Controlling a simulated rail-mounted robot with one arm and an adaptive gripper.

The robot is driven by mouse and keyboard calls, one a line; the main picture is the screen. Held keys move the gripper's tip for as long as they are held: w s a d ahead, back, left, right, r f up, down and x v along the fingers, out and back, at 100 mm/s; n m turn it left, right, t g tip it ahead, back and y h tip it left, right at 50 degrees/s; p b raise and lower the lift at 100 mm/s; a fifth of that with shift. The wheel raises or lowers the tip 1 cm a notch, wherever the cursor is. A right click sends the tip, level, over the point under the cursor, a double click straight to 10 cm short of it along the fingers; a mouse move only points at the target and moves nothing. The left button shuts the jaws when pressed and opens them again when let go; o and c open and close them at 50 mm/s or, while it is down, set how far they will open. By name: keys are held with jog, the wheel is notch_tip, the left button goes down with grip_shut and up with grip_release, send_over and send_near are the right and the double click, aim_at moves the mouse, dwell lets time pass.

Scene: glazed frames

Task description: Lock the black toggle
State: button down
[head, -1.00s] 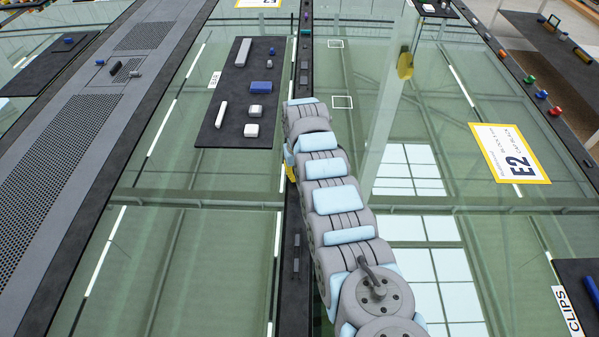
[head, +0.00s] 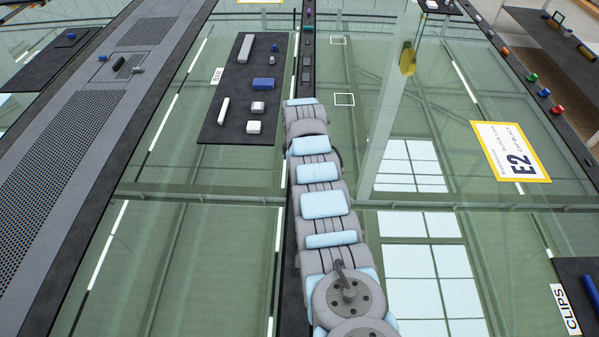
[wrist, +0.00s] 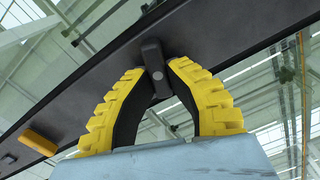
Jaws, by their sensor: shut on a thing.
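In the wrist view the black toggle (wrist: 153,54) is a small dark block standing out from a dark bar (wrist: 220,32). My gripper (wrist: 153,72) has two yellow ribbed fingers with black inner pads, and their tips are closed on the toggle from both sides. Part of the toggle is hidden between the tips. In the head view my arm covers the gripper and the toggle. The dark rail (head: 307,72) shows beyond the arm there.
An orange block (wrist: 38,142) sits on the bar in the wrist view. In the head view a dark panel (head: 212,128) with several grey and blue pieces lies left of my arm. A yellow-edged E2 sign (head: 508,140) is at right. Glass panes spread on both sides.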

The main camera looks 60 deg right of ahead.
jog(key=shift+a+n, duration=0.1)
jog(key=shift+n, duration=1.8)
jog(key=c, duration=1)
grip_release()
notch_tip(320, 180, up, 12)
jog(key=shift+f, duration=0.1)
